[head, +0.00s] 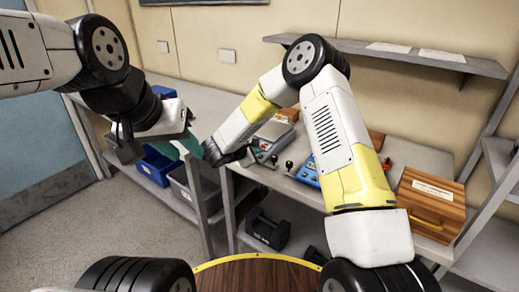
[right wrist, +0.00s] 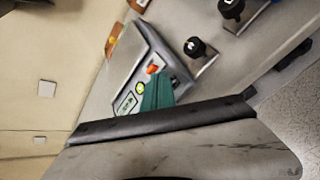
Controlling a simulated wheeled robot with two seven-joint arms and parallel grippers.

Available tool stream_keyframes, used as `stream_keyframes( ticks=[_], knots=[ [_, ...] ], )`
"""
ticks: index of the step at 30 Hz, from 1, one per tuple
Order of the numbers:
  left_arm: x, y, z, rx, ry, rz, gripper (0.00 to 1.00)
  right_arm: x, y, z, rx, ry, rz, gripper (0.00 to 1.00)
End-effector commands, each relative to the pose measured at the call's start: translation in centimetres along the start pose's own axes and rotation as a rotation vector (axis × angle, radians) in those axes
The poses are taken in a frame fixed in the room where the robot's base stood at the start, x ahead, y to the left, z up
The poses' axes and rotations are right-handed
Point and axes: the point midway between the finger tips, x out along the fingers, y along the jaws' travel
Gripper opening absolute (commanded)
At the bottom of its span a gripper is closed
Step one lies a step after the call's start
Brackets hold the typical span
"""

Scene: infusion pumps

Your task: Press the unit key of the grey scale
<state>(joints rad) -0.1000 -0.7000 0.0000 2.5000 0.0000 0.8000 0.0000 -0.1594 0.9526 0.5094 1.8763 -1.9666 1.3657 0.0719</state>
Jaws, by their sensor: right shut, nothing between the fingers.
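The grey scale (head: 271,132) stands on the bench in the head view, left of the blue control box. In the right wrist view the grey scale (right wrist: 150,52) shows its sloped front panel with an orange-red key, a yellow-green round key and a pale display. I cannot read which is the unit key. My right gripper (head: 248,155) is at the scale's front left. Its teal fingers (right wrist: 157,92) are shut and empty, and overlap the panel in the wrist view, hiding part of it; contact is unclear. My left gripper (head: 190,145) hangs left of the bench, its opening unclear.
A blue control box (head: 308,173) with small levers stands right of the scale. A wooden box (head: 431,203) is at the bench's right end. Black knobs (right wrist: 195,47) stand beside the scale. Blue and grey bins (head: 182,183) sit on the lower left shelf.

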Motion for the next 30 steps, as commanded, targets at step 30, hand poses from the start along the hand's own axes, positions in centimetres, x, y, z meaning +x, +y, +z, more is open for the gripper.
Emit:
stream_keyframes(
  ticks=[30],
  knots=[
    [0.0, 0.0, 0.0, 0.0, 0.0, 0.0, 0.36, 0.58, -0.43, -0.42, 0.0, 0.0, 0.0, 0.0]
  ],
)
